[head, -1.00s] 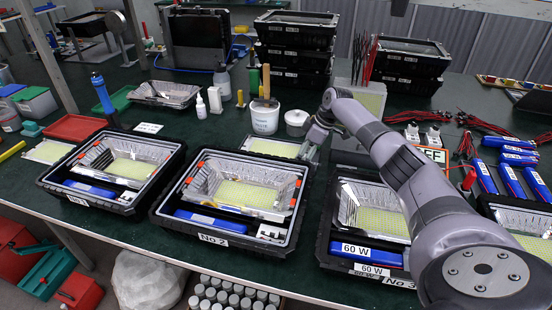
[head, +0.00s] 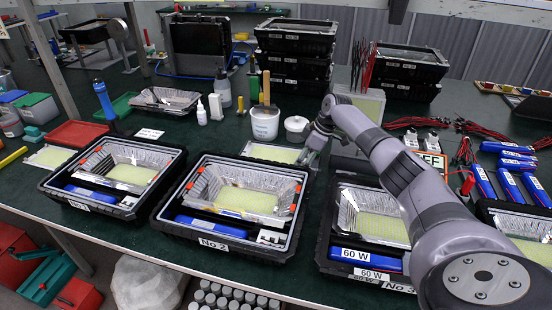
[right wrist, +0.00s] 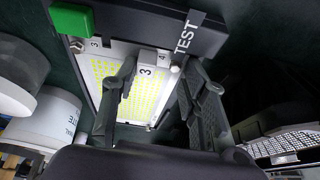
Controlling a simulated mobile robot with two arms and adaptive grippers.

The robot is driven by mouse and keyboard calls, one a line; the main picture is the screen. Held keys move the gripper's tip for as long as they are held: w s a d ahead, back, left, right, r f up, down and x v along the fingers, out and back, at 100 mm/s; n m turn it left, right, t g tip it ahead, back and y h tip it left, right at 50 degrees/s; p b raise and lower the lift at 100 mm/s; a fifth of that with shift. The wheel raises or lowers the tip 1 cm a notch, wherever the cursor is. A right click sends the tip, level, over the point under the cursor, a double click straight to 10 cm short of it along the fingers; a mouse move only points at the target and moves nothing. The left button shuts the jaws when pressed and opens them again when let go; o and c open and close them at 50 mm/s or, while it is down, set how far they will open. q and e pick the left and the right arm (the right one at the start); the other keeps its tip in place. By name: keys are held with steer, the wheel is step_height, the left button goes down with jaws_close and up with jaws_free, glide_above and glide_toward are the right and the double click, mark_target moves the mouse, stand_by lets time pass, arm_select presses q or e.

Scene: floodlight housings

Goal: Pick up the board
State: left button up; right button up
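A flat pale board with yellow LED dots (head: 272,153) lies on the table behind the No. 2 housing (head: 178,222). In the right wrist view a white-edged LED board (right wrist: 118,100) lies below the fingers, partly hidden by them. A small grey block marked 3 (right wrist: 147,70) shows over it. My right gripper (head: 309,154) is at the right end of the board in the head view. In the right wrist view its fingers (right wrist: 158,78) are spread apart, with the block and part of the board between them. Contact cannot be told. My left gripper is not in view.
A dark bar labelled TEST (right wrist: 150,25) with a green block (right wrist: 72,19) borders the board. A white tub (head: 265,125) and a smaller pot (head: 297,127) stand behind it. The No. 1 housing (head: 50,184) and No. 3 housing (head: 322,245) line the front.

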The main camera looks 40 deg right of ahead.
steer(key=shift+w+d+r, duration=0.2)
steer(key=shift+d+r, duration=0.1)
steer(key=shift+d, duration=0.1)
steer(key=c, duration=0.4)
steer(key=shift+w+d+r, duration=0.1)
steer(key=shift+r, duration=0.7)
jaws_close()
step_height(320, 180, up, 25)
steer(key=p, duration=0.9)
steer(key=shift+a+p, duration=0.2)
steer(key=shift+p, duration=0.1)
steer(key=shift+r, duration=0.1)
